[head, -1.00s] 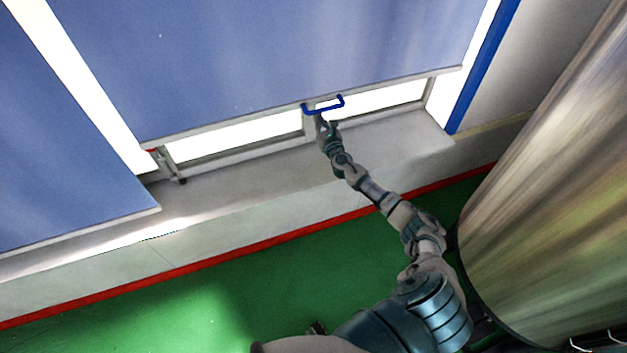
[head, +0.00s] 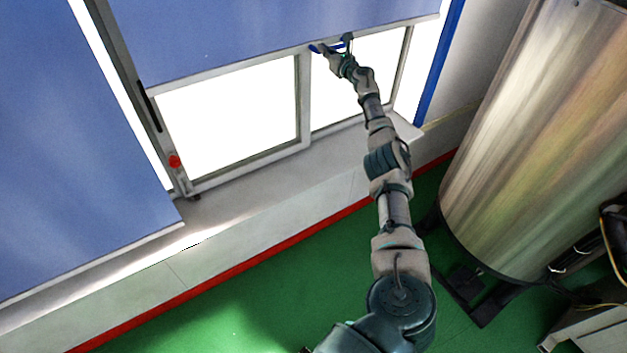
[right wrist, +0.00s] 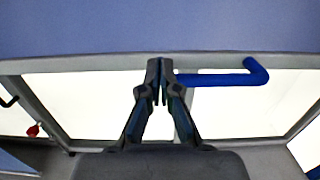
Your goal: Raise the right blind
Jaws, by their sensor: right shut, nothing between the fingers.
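The right blind (head: 240,35) is a blue sheet hanging partway down the window, with bright glass below its pale bottom bar. It also fills the top of the right wrist view (right wrist: 160,25). Its blue handle (head: 316,48) is at the bottom bar, partly hidden by my right gripper (head: 338,44). In the right wrist view the handle (right wrist: 215,79) extends right from my right gripper (right wrist: 159,62), whose fingertips are together at its left end, just under the bar. Nothing shows between the fingers. My left gripper is not in view.
The left blind (head: 70,150) hangs lower over the left window. A sill (head: 255,175) runs below the windows. A red knob (head: 174,161) is on the window frame. A large metal tank (head: 530,130) stands at right on the green floor (head: 260,290).

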